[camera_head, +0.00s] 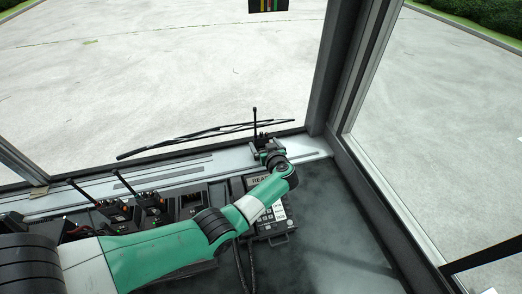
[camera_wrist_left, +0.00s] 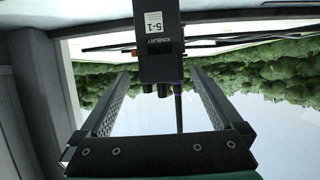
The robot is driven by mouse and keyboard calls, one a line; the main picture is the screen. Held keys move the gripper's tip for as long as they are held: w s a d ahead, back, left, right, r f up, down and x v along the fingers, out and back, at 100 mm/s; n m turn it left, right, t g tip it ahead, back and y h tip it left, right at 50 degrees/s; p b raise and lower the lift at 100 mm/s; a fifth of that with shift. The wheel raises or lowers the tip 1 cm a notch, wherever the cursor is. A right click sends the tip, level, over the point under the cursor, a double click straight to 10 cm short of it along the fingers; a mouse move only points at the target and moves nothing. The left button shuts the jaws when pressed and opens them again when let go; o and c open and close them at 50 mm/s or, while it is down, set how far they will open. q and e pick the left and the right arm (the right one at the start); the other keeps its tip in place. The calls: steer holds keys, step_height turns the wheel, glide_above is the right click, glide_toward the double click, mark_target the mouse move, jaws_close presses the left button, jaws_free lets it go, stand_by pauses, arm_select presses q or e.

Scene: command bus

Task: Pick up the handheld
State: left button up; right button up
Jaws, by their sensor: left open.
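A dark handheld (camera_wrist_left: 160,40) with a white "IONBURY 5-1" label is at the top middle of the left wrist view, which is upside down. Its knobs and thin antenna point down in that picture. My left gripper (camera_wrist_left: 160,78) is open, with one finger on each side of the handheld's knob end and visible gaps to both. In the head view the left gripper (camera_head: 266,146) is by the windscreen sill, and the handheld's antenna (camera_head: 254,117) rises beside it. The handheld's body is mostly hidden there. My right gripper is not in view.
Two other handhelds with antennas (camera_head: 113,209) (camera_head: 153,202) stand on the dash at left. A dark empty-looking holder (camera_head: 190,205) is right of them. A keypad unit (camera_head: 272,222) lies partly under my left arm. A wiper (camera_head: 205,133) and window post (camera_head: 345,75) are close by.

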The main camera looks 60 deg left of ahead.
mark_target(262, 140)
arm_select(q)
steer(key=b+x, duration=0.2)
steer(key=x, duration=0.2)
steer(key=shift+s+a, duration=0.1)
steer(key=shift+a, duration=0.1)
steer(key=shift+c, duration=0.3)
steer(key=shift+r, duration=0.1)
jaws_close()
